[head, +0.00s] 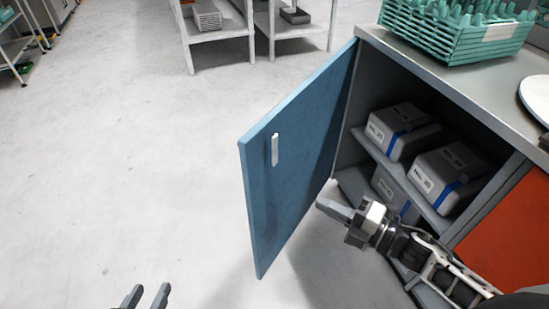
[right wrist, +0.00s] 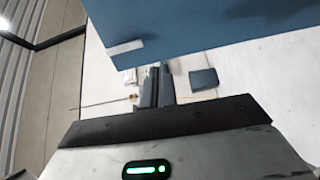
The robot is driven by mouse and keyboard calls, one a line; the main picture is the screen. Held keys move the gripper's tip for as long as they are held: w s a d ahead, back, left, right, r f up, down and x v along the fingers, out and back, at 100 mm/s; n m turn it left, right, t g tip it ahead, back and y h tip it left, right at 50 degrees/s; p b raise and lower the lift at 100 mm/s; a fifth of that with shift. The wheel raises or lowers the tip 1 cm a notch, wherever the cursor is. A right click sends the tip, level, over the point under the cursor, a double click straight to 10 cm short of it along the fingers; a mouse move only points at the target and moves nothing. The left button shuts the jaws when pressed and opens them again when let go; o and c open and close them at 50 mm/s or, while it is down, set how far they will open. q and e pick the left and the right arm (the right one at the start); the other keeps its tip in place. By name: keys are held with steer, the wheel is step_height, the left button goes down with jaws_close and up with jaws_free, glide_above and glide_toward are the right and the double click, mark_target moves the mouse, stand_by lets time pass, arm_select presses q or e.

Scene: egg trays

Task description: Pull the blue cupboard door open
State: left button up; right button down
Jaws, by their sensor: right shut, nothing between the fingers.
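The blue cupboard door (head: 300,155) stands swung wide open, with its pale upright handle (head: 274,150) on the face turned to the left. It also fills the top of the right wrist view (right wrist: 210,25), with the handle (right wrist: 125,47) at its lower left. My right gripper (head: 328,208) is shut and empty, to the right of the door, in front of the open cupboard (head: 345,125). Its fingers (right wrist: 156,75) show close together in the right wrist view; I cannot tell whether they touch the door. My left gripper (head: 148,290) is open and empty at the bottom edge, away from the door.
Grey boxes (head: 448,170) with blue stripes sit on the cupboard shelves. Green egg trays (head: 455,35) and a white plate (head: 537,98) are on the counter (head: 440,70). An orange door (head: 510,235) is at the right. White racks (head: 215,35) stand behind. The floor at left is clear.

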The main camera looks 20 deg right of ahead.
mark_target(263, 174)
steer(key=shift+n, duration=0.3)
steer(key=x, duration=1.3)
steer(key=shift+w+a, duration=0.25)
steer(key=shift+a, duration=0.05)
